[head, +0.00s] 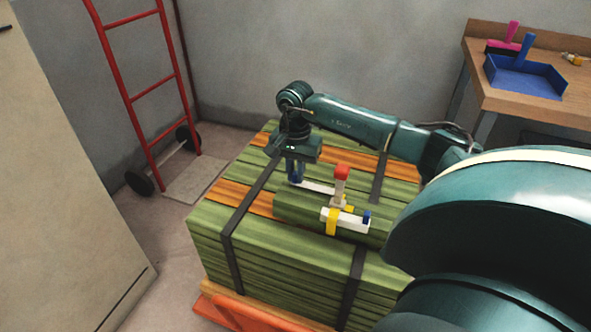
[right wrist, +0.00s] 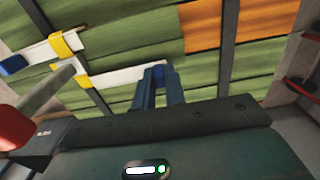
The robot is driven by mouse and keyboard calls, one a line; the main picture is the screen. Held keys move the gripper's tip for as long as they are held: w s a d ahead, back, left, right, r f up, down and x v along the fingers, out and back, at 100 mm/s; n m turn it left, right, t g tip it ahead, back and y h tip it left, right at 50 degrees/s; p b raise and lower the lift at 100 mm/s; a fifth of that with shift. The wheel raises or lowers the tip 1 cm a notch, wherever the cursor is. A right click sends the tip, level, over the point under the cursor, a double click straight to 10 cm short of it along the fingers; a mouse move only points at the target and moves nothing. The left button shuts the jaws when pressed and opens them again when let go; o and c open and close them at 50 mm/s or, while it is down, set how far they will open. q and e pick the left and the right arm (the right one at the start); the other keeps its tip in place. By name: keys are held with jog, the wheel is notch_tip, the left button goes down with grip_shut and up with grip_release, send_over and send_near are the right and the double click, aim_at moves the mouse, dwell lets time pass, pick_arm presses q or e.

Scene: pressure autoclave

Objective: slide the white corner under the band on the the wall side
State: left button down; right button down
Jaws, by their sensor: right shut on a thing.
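A stack of green and orange boards (head: 300,272) has dark bands across it, a left band (head: 247,207) and a right band (head: 356,268). My right gripper (head: 295,178) is over the stack's top, between the bands. Its blue fingers, also in the right wrist view (right wrist: 158,88), are shut on the blue-tabbed end of a white corner (head: 317,188). That corner reaches right, behind a red-topped post (head: 341,173); it is apart from the left band. My left gripper is not in view.
The wall (head: 300,50) stands behind the stack. A red hand truck (head: 150,110) is at the back left and a beige cabinet (head: 60,180) at the left. A wooden bench (head: 495,100) with a blue dustpan (head: 525,78) is at the back right. My arm covers the stack's right side.

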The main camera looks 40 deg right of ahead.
aim_at(315, 187)
jog(key=shift+f, duration=0.45)
jog(key=shift+s+d+r, duration=0.15)
jog(key=shift+s, duration=0.1)
pick_arm(q)
jog(key=shift+p, duration=0.3)
pick_arm(e)
jog(key=shift+s+d, duration=0.3)
jog(key=shift+s, duration=0.35)
jog(key=shift+s+d, duration=0.35)
jog(key=shift+s, duration=0.35)
jog(key=shift+s+d, duration=0.3)
jog(key=shift+s, duration=0.35)
jog(key=c, duration=1.4)
grip_release()
pick_arm(q)
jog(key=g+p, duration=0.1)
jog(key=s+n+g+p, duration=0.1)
jog(key=p, duration=0.1)
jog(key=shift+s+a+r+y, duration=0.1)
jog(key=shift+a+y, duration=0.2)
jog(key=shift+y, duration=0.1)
pick_arm(e)
notch_tip(315, 187, up, 13)
jog(key=shift+r, duration=0.1)
